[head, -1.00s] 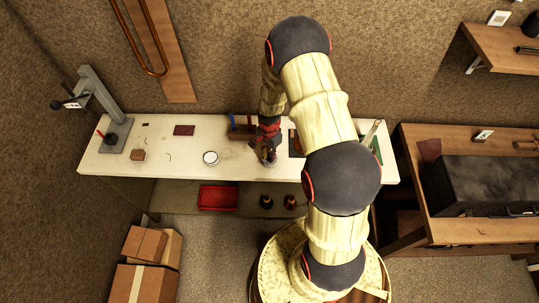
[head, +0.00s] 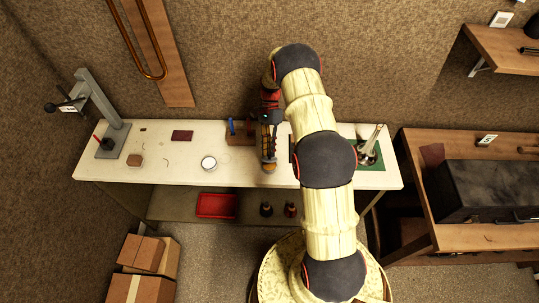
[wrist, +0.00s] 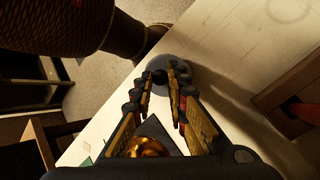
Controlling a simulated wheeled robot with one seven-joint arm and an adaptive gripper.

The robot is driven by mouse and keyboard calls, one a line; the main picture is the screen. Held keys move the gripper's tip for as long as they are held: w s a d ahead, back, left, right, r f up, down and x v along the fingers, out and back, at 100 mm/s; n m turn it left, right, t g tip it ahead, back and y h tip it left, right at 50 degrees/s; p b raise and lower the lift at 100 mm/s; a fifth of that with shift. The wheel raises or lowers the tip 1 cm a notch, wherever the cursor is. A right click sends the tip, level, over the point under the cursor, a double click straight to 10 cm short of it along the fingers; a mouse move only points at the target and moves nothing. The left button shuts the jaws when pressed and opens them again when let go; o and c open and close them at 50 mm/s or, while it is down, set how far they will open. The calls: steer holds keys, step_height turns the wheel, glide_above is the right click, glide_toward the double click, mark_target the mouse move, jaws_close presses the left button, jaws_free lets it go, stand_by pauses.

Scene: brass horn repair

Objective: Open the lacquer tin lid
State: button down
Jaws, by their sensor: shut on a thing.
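My gripper (head: 268,164) points down at the front middle of the white bench. In the wrist view, its two fingertips (wrist: 161,74) are close on either side of a small dark knob (wrist: 160,76). The knob sits over a round grey tin (wrist: 181,66), which I take to be the lacquer tin with its lid. The gripper is shut on the knob. Whether the lid is seated or lifted cannot be told. In the head view, my fingers hide most of the tin.
A grey press stand (head: 110,140) is at the bench's left end. A green mat (head: 372,158) with upright tools lies right. The bench's front edge is close.

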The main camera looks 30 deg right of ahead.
steer(key=shift+w+d+g+y+b, duration=0.2)
steer(key=shift+w+g+y+b, duration=0.2)
steer(key=shift+b, duration=0.1)
steer(key=c, duration=1.7)
jaws_free()
steer(key=shift+c, duration=0.2)
step_height(320, 180, up, 10)
